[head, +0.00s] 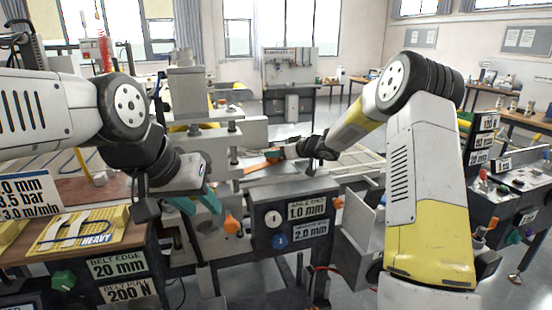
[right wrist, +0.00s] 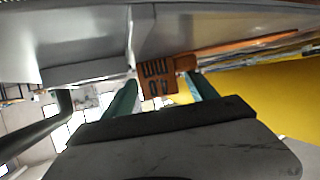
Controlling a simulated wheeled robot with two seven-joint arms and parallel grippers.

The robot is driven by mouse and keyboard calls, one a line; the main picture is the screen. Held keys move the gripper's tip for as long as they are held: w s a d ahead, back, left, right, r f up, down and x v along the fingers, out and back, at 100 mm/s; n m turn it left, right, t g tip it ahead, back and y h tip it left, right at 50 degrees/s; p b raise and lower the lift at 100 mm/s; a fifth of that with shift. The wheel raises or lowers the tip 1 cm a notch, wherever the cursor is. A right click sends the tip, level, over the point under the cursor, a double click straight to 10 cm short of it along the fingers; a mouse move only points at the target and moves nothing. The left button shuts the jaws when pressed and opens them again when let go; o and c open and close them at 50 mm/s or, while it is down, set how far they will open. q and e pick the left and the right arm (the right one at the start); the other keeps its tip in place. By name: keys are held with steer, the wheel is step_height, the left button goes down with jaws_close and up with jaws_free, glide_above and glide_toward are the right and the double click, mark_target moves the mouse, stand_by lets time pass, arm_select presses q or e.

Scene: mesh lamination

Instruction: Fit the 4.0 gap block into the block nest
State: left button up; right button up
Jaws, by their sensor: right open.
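An orange-brown block with dark markings (right wrist: 157,80) shows in the right wrist view, beyond and between the teal fingertips of my right gripper (right wrist: 163,90). The markings are too unclear to read as 4.0. The block is against or just under a grey machine edge; I cannot tell whether it is seated. My right gripper is open around it, with a gap at least on the left. In the head view, my right gripper (head: 291,152) is beside an orange patch at the machine. My left gripper (head: 198,203) is open and empty, its teal fingers pointing down. I cannot make out the block nest.
The central machine has a dark panel (head: 295,222) labelled 1.0 mm and 2.0 mm, with an orange knob (head: 231,223) near my left gripper. A yellow HEAVY board (head: 78,230) lies on the left bench. A control console (head: 510,180) stands at right.

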steer(key=shift+c, duration=0.3)
jaws_close()
steer(key=shift+r, duration=0.1)
